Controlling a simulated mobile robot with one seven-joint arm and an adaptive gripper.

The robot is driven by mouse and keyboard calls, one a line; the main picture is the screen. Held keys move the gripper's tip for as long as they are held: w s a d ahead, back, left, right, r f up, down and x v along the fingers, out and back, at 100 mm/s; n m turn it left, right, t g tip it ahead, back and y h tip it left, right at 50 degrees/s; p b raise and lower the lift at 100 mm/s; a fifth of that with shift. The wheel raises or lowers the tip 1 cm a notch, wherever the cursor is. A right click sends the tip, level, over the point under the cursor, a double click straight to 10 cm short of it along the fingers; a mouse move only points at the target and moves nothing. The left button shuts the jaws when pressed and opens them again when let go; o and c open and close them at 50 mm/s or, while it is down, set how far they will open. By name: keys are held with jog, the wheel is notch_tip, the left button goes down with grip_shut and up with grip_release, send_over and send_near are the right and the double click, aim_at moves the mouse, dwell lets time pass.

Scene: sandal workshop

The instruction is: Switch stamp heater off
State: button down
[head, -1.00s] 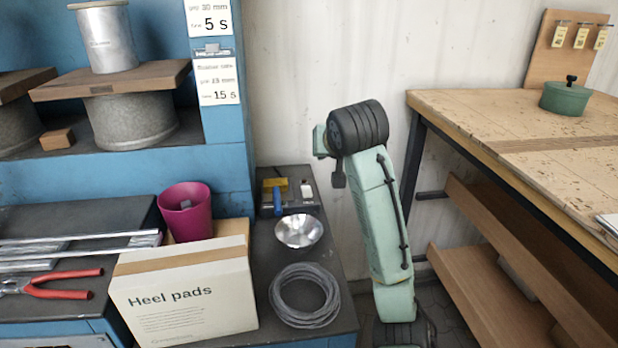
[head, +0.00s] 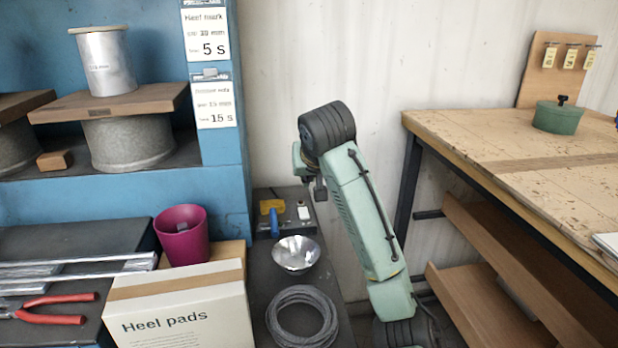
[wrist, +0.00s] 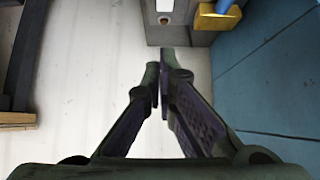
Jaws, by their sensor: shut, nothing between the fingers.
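The stamp heater (head: 284,222) is a small dark grey unit at the back of the dark bench, with a yellow block, a blue handle (head: 274,223) and a white switch (head: 303,213) on its right part. In the wrist view the heater's grey body (wrist: 190,38) is at the top edge, with the white switch (wrist: 165,5) partly cut off. My gripper (wrist: 163,66) is shut and empty, its tips pointing toward the heater's switch side. In the head view the gripper (head: 320,190) shows small and dark just right of the heater. Contact cannot be told.
A metal bowl (head: 297,254) and a coil of grey cable (head: 301,318) lie in front of the heater. A Heel pads box (head: 180,310) and a magenta cup (head: 182,235) stand left. A wooden workbench (head: 480,140) is right; white wall is behind.

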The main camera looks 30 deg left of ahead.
send_over(307, 213)
jog(key=f, duration=0.4)
jog(key=shift+w+a+f, duration=0.1)
jog(key=shift+w+a, duration=0.1)
jog(key=shift+w, duration=0.05)
jog(key=f, duration=0.3)
jog(key=shift+w+a+f+p, duration=0.2)
jog(key=shift+w+f+p, duration=0.05)
jog(key=shift+p, duration=0.05)
jog(key=shift+f, duration=0.5)
jog(key=shift+a+f+p, duration=0.1)
jog(key=shift+f+p, duration=0.2)
jog(key=shift+s+d+r, duration=0.1)
jog(key=shift+s+d, duration=0.4)
jog(key=shift+s, duration=0.1)
